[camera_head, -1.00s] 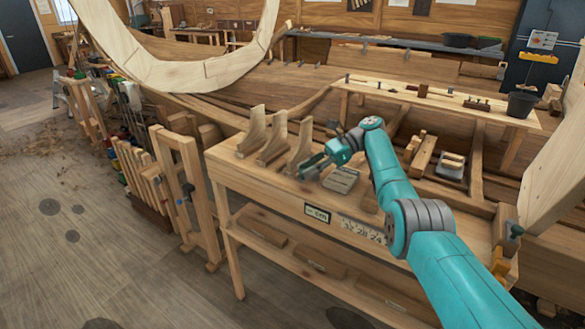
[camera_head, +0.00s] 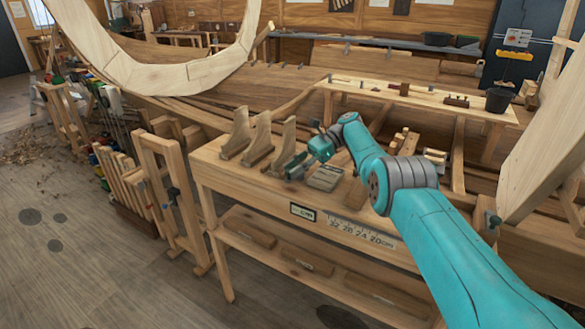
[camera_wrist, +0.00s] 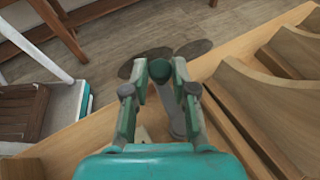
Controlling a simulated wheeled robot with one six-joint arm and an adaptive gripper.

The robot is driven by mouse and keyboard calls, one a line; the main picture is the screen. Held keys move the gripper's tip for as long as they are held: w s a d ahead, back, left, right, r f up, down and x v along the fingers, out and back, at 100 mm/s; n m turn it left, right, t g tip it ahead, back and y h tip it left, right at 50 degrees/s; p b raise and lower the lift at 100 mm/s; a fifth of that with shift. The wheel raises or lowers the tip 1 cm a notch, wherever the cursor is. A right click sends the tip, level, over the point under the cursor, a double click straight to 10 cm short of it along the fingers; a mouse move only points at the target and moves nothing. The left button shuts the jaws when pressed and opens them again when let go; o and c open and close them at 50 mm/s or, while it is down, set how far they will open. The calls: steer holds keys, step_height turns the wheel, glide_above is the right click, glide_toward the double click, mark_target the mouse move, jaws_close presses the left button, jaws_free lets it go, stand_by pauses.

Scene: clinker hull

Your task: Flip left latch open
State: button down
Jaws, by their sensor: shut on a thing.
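My gripper (camera_head: 296,172) is low over the wooden bench top (camera_head: 221,163), just in front of the third upright bracket. In the wrist view my gripper (camera_wrist: 160,74) has its two fingers close around a dark rounded knob (camera_wrist: 162,92). A grey, narrow lever-like piece (camera_wrist: 176,118) runs below the knob between the fingers. I cannot tell for sure that this is the left latch. No latch can be made out in the head view, where the gripper hides the spot.
Several curved wooden brackets (camera_head: 260,139) stand close to the left of my gripper. A small grey-brown block (camera_head: 326,177) lies just to its right. Open floor (camera_head: 75,255) lies to the left.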

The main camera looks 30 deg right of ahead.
steer(key=c, duration=1)
jaws_free()
steer(key=shift+o, duration=0.2)
